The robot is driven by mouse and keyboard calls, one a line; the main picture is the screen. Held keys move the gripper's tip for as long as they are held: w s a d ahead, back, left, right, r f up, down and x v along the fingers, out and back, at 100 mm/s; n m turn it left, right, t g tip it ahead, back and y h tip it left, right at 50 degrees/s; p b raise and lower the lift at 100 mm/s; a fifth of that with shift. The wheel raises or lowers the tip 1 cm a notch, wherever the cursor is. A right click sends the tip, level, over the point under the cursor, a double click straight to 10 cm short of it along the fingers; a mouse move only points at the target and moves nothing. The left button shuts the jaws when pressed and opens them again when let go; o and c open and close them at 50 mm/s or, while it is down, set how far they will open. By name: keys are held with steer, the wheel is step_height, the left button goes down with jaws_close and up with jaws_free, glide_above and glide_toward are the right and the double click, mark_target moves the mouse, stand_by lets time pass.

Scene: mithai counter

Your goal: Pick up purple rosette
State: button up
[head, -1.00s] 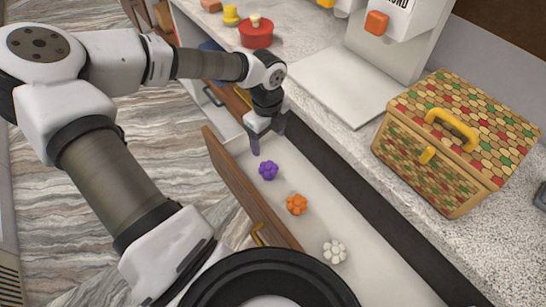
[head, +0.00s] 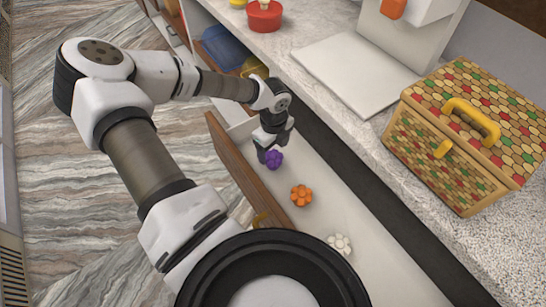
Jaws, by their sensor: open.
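The purple rosette (head: 274,160) lies in the open drawer (head: 318,222), near the drawer's far end. My gripper (head: 268,153) is low in the drawer, right at the purple rosette and pointing down. Its jaws are open, and it partly covers the far side of the rosette. I cannot tell whether the fingers touch it or stand around it.
An orange rosette (head: 301,195) and a white rosette (head: 340,243) lie nearer in the same drawer. The wooden drawer front (head: 237,172) rises on the left. The counter edge runs along the right, with a patterned box (head: 440,165) and a red pot (head: 264,17) on top.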

mark_target(272, 155)
steer(key=shift+s+a+f+p, duration=0.15)
steer(key=shift+f+p, duration=0.5)
steer(key=shift+f, duration=1.6)
steer(key=c, duration=1)
steer(key=shift+r, duration=0.15)
steer(key=shift+c, duration=0.2)
